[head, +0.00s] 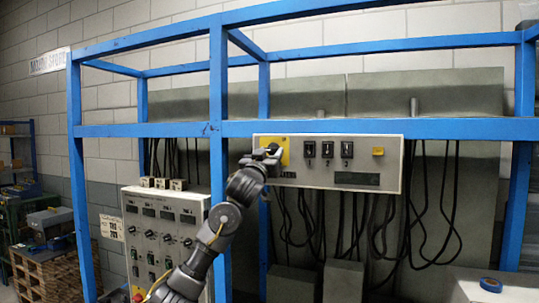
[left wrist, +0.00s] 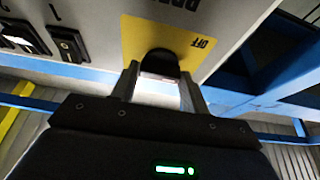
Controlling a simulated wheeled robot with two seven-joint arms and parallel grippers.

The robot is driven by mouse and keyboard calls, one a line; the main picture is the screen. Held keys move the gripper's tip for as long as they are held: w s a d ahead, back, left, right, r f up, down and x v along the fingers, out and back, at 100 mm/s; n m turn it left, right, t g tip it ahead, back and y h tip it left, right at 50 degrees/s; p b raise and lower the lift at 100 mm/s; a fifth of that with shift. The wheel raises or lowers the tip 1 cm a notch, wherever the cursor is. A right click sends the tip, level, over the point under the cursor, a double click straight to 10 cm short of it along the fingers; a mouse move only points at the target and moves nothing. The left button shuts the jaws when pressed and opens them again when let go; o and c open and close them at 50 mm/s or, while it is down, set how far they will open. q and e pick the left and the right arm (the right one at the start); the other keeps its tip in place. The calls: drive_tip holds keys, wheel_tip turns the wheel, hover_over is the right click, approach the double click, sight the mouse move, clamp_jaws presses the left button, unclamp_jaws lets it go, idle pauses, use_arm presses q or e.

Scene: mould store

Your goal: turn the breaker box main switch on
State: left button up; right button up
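The breaker box (head: 342,180) is a pale grey panel hung on the blue frame. Its main switch is a black knob on a yellow plate (head: 285,150) at the panel's left end. In the left wrist view the knob (left wrist: 159,64) sits between my fingertips, with "OFF" on the yellow plate (left wrist: 196,44) beside it. My left gripper (head: 266,155) reaches the knob from below and covers much of it in the head view. Its fingers (left wrist: 161,82) lie close against both sides of the knob and look shut on it. The knob's exact pointing is unclear. My right gripper is out of view.
Several black breaker switches (head: 328,150) and a small yellow piece (head: 378,152) sit right of the main switch. Blue frame bars (head: 217,200) stand close to my arm. A second control panel (head: 160,235) is at lower left. Black cables (head: 345,225) hang below the box.

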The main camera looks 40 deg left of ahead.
use_arm(q)
drive_tip(key=c, duration=0.3)
